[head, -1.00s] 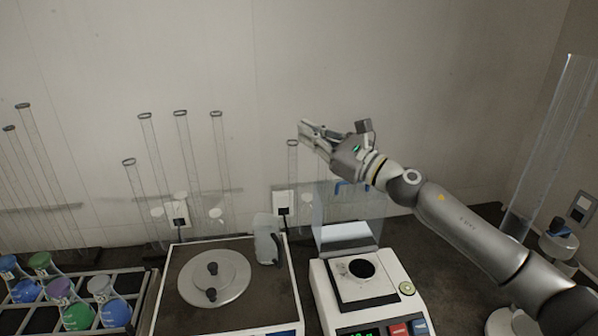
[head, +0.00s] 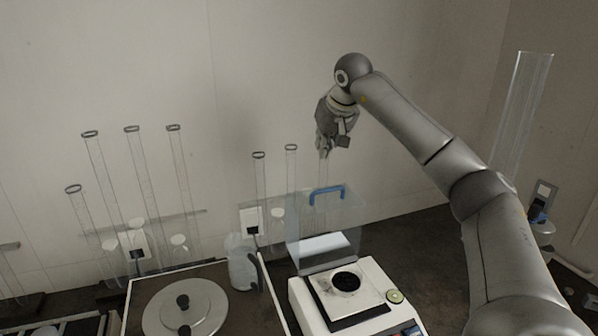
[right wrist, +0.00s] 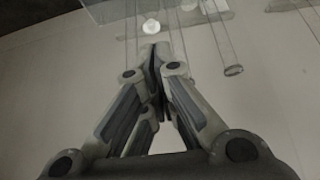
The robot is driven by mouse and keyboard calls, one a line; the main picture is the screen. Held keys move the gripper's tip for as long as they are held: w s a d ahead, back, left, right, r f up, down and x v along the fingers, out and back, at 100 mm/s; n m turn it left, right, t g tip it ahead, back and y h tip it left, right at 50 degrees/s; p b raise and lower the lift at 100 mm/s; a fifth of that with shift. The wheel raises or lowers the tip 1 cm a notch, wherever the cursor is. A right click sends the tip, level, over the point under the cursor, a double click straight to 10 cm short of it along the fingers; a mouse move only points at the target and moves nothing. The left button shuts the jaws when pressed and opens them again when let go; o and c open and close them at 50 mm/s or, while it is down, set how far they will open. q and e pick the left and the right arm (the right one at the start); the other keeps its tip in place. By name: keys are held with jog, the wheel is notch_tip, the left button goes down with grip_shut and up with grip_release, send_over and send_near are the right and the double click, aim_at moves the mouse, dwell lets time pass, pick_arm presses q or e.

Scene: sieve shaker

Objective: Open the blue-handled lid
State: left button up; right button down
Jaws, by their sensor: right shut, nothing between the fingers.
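The transparent lid (head: 310,236) with the blue handle (head: 327,190) stands raised at the back of the white device in the head view. The handle is at its upper edge. The device's black round opening (head: 346,281) shows uncovered in front of the lid. My right gripper (head: 324,153) points down above the handle, apart from it in the picture. Its fingers are shut and empty, as the right wrist view (right wrist: 158,62) also shows. A clear pane, perhaps the lid, crosses the top left of that view. My left gripper is out of view.
Several tall glass tubes (head: 180,160) stand along the wall left of the lid. A clear jug (head: 243,265) and a tray with a round metal lid (head: 186,308) are left of the device. A tall clear column (head: 521,110) stands at right.

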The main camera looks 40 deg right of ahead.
jog(key=p, duration=0.3)
send_over(321, 198)
jog(key=w+d, duration=0.1)
jog(key=w, duration=0.3)
jog(key=f, duration=0.8)
jog(key=shift+s, duration=0.25)
jog(key=shift+s+f, duration=0.15)
jog(key=shift+f, duration=0.1)
jog(key=shift+s+a+f, duration=0.1)
jog(key=shift+s+a, duration=0.05)
jog(key=shift+s, duration=0.2)
jog(key=shift+s+a+p, duration=0.15)
jog(key=shift+s+p, duration=0.05)
jog(key=shift+s, duration=0.4)
jog(key=shift+s+a+p, duration=0.15)
jog(key=shift+s+p, duration=0.05)
jog(key=shift+s, duration=0.35)
jog(key=shift+s+a+f, duration=0.1)
jog(key=shift+s+f, duration=0.05)
jog(key=shift+f, duration=0.1)
